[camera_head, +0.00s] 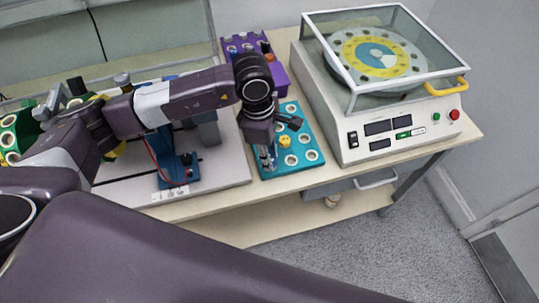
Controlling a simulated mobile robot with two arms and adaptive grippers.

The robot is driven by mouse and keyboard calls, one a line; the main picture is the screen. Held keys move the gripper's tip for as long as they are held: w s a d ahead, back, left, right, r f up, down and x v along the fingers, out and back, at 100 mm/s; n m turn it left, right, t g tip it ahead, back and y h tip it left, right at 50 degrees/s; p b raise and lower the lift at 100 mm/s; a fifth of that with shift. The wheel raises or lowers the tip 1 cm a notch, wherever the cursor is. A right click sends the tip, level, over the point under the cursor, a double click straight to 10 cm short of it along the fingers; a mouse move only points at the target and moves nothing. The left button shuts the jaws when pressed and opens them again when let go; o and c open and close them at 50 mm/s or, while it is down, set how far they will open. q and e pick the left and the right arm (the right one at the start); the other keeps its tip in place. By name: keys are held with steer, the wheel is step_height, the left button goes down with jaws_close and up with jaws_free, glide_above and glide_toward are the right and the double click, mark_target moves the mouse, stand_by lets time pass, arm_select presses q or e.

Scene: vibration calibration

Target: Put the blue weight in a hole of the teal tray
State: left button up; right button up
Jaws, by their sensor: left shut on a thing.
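The teal tray (316,141) lies on the table between a grey plate and a white machine. It has several light-rimmed holes, and a yellow weight (285,141) stands in it. My left gripper (268,160) points down over the left part of the tray, with its fingertips low, close to the holes. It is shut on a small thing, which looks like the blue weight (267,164). The fingers hide most of it, and I cannot tell whether it is inside a hole or just above one. My right gripper is not in view.
A purple rack (276,72) with several weights stands behind the tray. The white machine (385,140) with a glass cover stands at right. A blue stand (176,172) is on the grey plate (222,168) at left. A green rack (12,135) is at far left.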

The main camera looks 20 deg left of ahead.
arm_select(q)
steer(key=shift+f, duration=0.1)
steer(key=o, duration=1)
steer(key=r, duration=0.4)
steer(key=a+r, duration=0.1)
steer(key=r, duration=0.7)
steer(key=shift+s+a, duration=0.1)
steer(key=shift+a, duration=0.15)
